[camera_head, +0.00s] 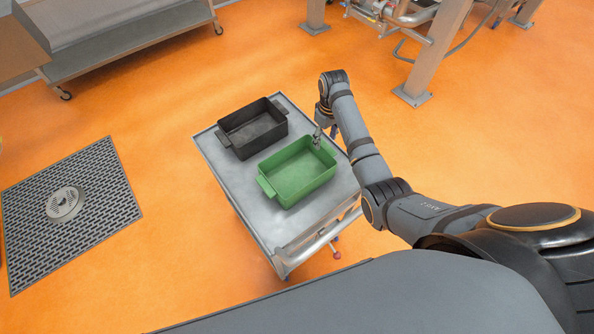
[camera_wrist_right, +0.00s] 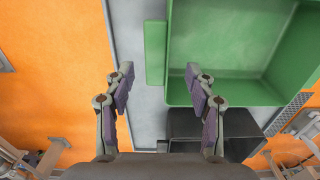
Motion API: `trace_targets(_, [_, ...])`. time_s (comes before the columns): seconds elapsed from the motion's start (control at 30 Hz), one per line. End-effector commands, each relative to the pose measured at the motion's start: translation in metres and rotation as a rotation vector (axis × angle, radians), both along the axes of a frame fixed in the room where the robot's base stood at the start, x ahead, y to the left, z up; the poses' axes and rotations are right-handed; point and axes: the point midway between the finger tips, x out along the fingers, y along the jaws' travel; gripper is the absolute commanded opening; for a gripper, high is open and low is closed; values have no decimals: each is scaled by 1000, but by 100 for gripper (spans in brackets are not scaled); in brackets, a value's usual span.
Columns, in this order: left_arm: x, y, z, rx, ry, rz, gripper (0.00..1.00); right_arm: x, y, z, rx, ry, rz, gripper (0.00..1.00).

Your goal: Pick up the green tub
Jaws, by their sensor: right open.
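The green tub (camera_head: 303,175) stands upright on the grey cart top, with a handle tab at each end. My right gripper (camera_head: 321,137) is at the tub's far right end, close to its handle. In the right wrist view the green tub (camera_wrist_right: 228,45) fills the upper right, and its handle tab (camera_wrist_right: 155,52) lies ahead, between the lines of the fingers. There my right gripper (camera_wrist_right: 159,82) is open with nothing between its fingers. I cannot tell the exact height gap to the handle. My left gripper is not in view.
A black tub (camera_head: 251,128) stands on the cart (camera_head: 292,232), left of and behind the green one. The cart's near end is clear. A low grey shelf unit (camera_head: 130,47) stands at the back left, a metal post (camera_head: 436,55) at the back right. A floor grate (camera_head: 100,195) is at the left.

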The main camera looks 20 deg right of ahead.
Motion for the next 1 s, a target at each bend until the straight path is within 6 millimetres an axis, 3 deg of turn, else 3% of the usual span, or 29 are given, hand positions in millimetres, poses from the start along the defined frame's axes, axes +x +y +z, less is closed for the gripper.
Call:
trace_targets(0.1, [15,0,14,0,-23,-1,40,-1,-4,-17,0,7,-1,56])
trace_targets(0.27, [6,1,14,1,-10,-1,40,-1,-5,-42,0,4,0,56])
trace_targets(0.53, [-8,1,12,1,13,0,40,0,-5,-47,-1,2,0,56])
trace_targets(0.93, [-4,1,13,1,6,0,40,0,-5,-47,-1,2,0,1])
trace_targets(1.0, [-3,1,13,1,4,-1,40,0,-5,-47,-1,2,0,0])
